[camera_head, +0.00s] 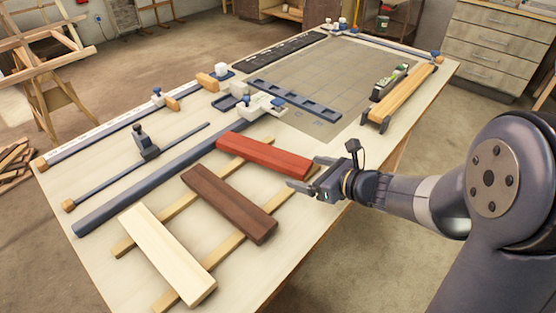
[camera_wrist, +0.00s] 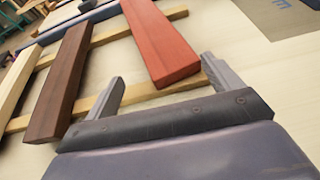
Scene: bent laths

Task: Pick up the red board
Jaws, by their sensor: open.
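The red board (camera_head: 264,154) lies across two light wooden strips on the workbench, beside a dark brown board and a pale board. My gripper (camera_head: 306,174) is open at the right end of the red board, with nothing seen between its fingers. In the wrist view the red board (camera_wrist: 160,45) runs away from me, its near end just beyond and between the fingertips of my gripper (camera_wrist: 162,75). I cannot tell whether a finger touches it.
The brown board (camera_head: 229,203) and pale board (camera_head: 166,252) rest on the same strips (camera_head: 275,205). Behind them lie a long dark blue bar (camera_head: 155,183) and clamps. A wooden beam on feet (camera_head: 402,95) stands at the right. The grey mat (camera_head: 335,75) has bare room.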

